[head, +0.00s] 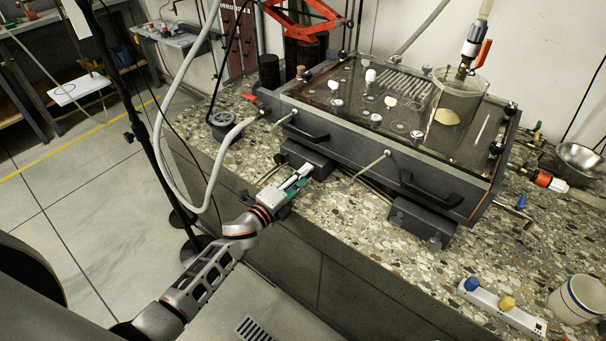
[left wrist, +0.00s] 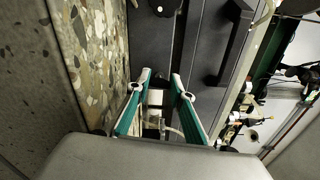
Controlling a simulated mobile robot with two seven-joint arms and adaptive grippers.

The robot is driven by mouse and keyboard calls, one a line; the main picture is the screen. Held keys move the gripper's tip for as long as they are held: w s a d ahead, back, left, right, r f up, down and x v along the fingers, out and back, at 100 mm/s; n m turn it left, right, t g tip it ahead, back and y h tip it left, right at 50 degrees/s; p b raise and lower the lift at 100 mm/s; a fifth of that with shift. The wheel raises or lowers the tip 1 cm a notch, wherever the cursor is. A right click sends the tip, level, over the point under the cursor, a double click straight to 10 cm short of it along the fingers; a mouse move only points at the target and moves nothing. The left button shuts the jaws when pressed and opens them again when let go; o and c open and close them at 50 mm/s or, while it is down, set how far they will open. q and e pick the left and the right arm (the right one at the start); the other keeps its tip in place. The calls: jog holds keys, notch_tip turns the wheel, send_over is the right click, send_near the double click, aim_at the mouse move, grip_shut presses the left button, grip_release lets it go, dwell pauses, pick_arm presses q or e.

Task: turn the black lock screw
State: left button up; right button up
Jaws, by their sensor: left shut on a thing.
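My left gripper (head: 303,172) reaches in from the left to the front of the left dark block (head: 300,152) under the tank's front edge. In the left wrist view its two teal-backed fingers (left wrist: 160,82) point at the dark block face, with a small gap between them. They are shut on a small part there that I take for the black lock screw; it is mostly hidden by the fingers. The dark tank (head: 455,190) with a glass top stands behind. My right gripper is not in view.
A second dark block (head: 418,219) sits to the right under the tank, with a small dark knob below it. Black handles (head: 305,128) and thin tubes stick out from the tank front. A white power strip (head: 500,306) and a cup (head: 577,300) stand at the right on the speckled counter.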

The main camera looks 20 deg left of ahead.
pick_arm(q)
jog(key=shift+n+p, duration=0.3)
jog(key=shift+n, duration=0.8)
jog(key=shift+f, duration=0.1)
jog(key=o, duration=1.1)
jog(key=v, duration=1.2)
